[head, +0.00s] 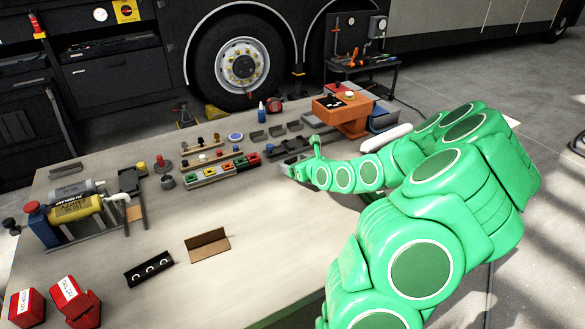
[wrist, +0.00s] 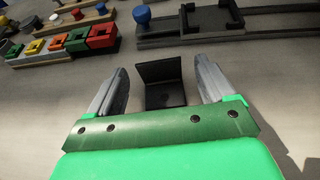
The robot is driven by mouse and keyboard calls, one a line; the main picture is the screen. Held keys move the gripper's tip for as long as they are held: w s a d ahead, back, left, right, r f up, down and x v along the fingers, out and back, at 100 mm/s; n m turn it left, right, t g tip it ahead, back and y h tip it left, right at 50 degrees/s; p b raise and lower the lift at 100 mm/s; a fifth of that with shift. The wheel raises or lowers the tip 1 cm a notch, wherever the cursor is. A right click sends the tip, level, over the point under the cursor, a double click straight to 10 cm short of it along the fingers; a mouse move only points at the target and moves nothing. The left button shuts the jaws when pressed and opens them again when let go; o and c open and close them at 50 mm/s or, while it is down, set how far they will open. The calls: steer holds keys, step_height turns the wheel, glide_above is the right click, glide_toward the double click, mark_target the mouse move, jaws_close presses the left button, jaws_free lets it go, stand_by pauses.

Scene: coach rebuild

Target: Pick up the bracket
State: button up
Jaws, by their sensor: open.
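A dark L-shaped bracket (wrist: 164,92) lies on the table in the wrist view, one flange flat and the other standing up. My gripper (wrist: 161,64) is open, with one grey finger to the left of the bracket and one to the right. Gaps show between the bracket and both fingers. In the head view my gripper (head: 286,169) is low over the middle of the table, and I cannot make out this bracket there.
A rail of coloured blocks (head: 217,172) stands left of my gripper. A dark fixture (wrist: 225,24) lies beyond the bracket. Several small grey angle pieces (head: 277,131) sit farther back. An orange stand (head: 342,113) is at back right.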

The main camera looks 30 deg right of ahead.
steer(key=shift+x, duration=1.35)
steer(key=c, duration=1.1)
steer(key=shift+r, duration=0.1)
steer(key=shift+r, duration=4.9)
